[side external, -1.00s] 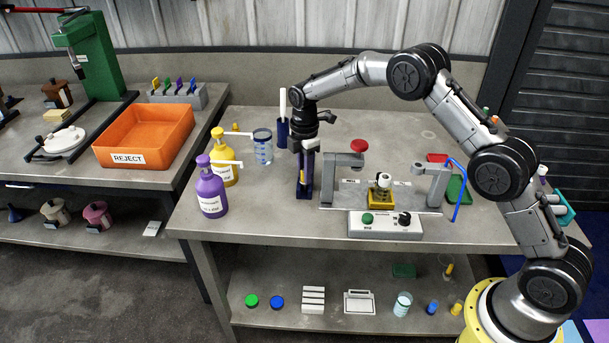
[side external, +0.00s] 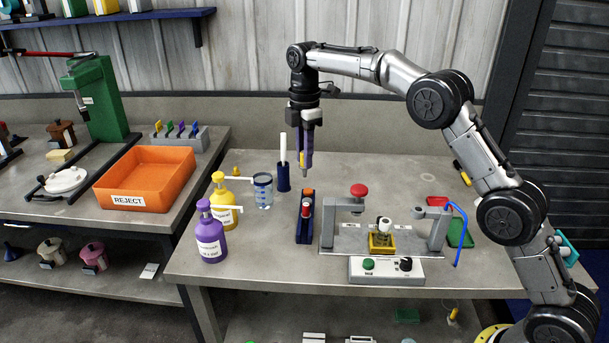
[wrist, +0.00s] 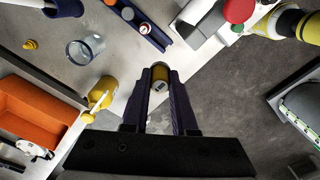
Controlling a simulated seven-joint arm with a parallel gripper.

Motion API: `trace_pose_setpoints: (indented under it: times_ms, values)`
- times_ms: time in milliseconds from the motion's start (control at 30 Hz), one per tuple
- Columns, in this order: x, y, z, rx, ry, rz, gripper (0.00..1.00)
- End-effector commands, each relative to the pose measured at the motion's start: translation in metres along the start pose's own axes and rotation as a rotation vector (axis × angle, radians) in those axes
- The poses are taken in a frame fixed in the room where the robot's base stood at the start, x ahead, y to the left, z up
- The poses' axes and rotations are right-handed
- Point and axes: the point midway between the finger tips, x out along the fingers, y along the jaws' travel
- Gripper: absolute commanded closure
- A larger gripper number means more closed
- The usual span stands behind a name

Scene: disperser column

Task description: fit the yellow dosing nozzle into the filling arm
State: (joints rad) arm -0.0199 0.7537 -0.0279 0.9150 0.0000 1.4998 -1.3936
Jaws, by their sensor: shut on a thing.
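My gripper (side external: 304,168) is shut on the yellow dosing nozzle (side external: 303,159) and holds it upright in the air, above and clear of the dark blue rack. In the wrist view the nozzle (wrist: 160,76) sits between the purple fingers (wrist: 160,100), its grey tip pointing away from the camera. A grey arm (side external: 431,213) with a blue hose, which looks like the filling arm, stands at the right end of the grey fixture, to the right of my gripper.
The dark blue rack (side external: 304,230) holds other nozzles, including a red one. A grey post with a red knob (side external: 359,190) stands between rack and filling arm. A yellow block (side external: 382,241) sits between the posts. Purple (side external: 210,240) and yellow (side external: 222,190) bottles and a beaker (side external: 263,190) stand left.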

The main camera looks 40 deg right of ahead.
Motion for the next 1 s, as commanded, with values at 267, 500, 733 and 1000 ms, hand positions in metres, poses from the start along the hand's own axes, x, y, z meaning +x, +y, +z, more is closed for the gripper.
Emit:
trace_pose_setpoints:
  times_ms: [267,500,733,1000]
  values:
    - [-0.035,0.001,0.000,0.000,0.000,0.002,1.00]
    - [-0.045,-0.010,0.030,0.004,0.000,-0.001,1.00]
    - [-0.049,-0.028,0.068,0.004,0.001,-0.001,1.00]
    - [-0.053,-0.077,0.134,0.008,0.003,-0.002,1.00]
